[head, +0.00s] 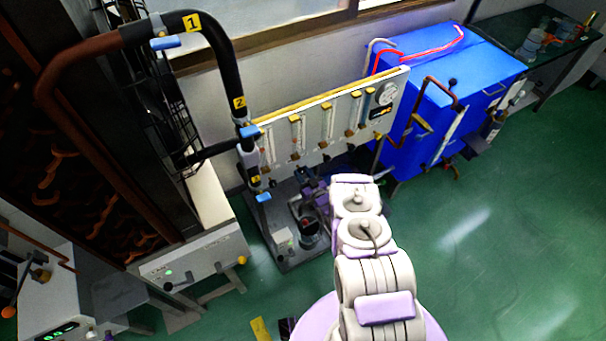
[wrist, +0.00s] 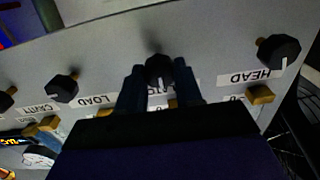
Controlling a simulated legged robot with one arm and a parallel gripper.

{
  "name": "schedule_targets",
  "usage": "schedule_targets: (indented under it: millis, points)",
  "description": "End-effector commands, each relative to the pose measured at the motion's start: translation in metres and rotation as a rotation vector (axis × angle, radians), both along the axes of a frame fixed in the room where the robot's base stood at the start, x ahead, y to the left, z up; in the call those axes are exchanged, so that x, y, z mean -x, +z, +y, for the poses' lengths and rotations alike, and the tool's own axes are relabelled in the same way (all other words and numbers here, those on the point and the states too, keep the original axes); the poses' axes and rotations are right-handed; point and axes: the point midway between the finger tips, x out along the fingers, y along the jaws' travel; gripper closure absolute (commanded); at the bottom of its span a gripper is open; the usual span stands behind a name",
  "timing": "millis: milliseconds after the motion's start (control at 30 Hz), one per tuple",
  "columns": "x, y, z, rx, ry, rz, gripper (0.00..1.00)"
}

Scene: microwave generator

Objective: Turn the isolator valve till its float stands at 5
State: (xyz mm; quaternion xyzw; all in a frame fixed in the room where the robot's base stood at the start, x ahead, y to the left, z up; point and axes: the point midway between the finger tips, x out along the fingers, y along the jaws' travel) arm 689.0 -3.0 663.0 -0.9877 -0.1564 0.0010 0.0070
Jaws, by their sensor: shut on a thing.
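The isolator valve is a black knob (wrist: 159,68) on the grey panel, in the middle of the wrist view. In the head view, the isolator tube (head: 297,133) appears to be the second from the left on the panel (head: 313,112). Its float is too small to read there.
The HEAD knob (wrist: 278,51) is right of my gripper in the wrist view, and the LOAD knob (wrist: 62,88) is left. A round gauge (head: 386,93) sits at the panel's right end. A blue cabinet (head: 420,90) stands right. Green floor (head: 480,250) is clear at right.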

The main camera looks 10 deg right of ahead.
Motion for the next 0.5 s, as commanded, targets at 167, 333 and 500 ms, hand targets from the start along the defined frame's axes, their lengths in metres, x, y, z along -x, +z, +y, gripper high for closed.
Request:
schedule_targets:
  millis: [167, 333, 500]
  points:
    - [0.0013, -0.0024, -0.0004, 0.000, -0.001, 0.006, 0.58]
    - [0.0012, -0.0008, -0.0003, 0.000, -0.001, 0.003, 0.42]
    - [0.0010, -0.0002, -0.0001, -0.001, 0.000, 0.001, 0.39]
